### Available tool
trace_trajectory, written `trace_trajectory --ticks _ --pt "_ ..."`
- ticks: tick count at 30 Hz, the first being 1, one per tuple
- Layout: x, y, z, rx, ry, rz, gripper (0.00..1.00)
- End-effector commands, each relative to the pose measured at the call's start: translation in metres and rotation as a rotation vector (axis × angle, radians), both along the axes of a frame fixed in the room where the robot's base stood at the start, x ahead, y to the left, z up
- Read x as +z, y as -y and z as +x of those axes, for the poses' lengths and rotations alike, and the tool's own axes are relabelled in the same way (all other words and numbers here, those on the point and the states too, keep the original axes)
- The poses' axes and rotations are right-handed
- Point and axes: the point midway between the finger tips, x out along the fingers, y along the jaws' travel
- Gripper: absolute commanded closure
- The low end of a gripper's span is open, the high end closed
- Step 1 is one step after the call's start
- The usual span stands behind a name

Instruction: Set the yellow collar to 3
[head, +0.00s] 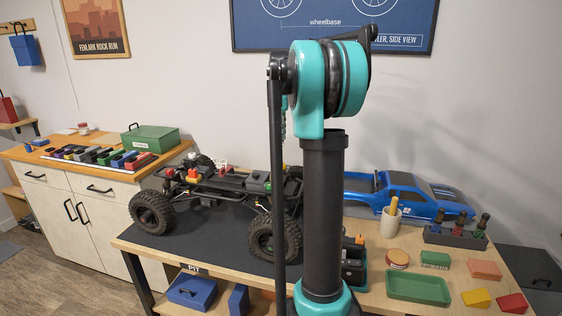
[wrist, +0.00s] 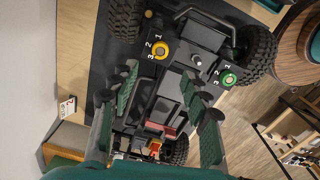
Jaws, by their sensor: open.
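The yellow collar (wrist: 162,50) is a small ring on a dark block of the crawler chassis (wrist: 178,75), with the numbers 1, 2 and 3 printed beside it. I cannot tell which number it points to. A green collar (wrist: 229,79) with its own numbers sits to the right on the same chassis. My gripper (wrist: 165,85) is open and empty, its green-padded fingers spread below the yellow collar in the wrist view, not touching it. The chassis also shows on the bench in the head view (head: 225,183); my gripper cannot be made out there.
The chassis stands on a dark mat (head: 190,235). My arm hides part of the bench. A white number card (wrist: 66,107) stands left of the chassis.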

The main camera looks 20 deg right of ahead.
Motion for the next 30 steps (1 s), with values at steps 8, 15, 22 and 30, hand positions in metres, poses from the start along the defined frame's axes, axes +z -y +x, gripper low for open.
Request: trace_trajectory --ticks 8,15,22,30 --pt "-0.056 0.001 0.002 -0.001 0.000 0.000 0.53" --pt "-0.089 0.001 0.002 -0.001 0.000 0.000 0.53" --pt "-0.100 0.001 0.002 -0.001 0.000 0.000 0.53" --pt "-0.101 0.001 0.002 -0.001 0.000 0.000 0.58"
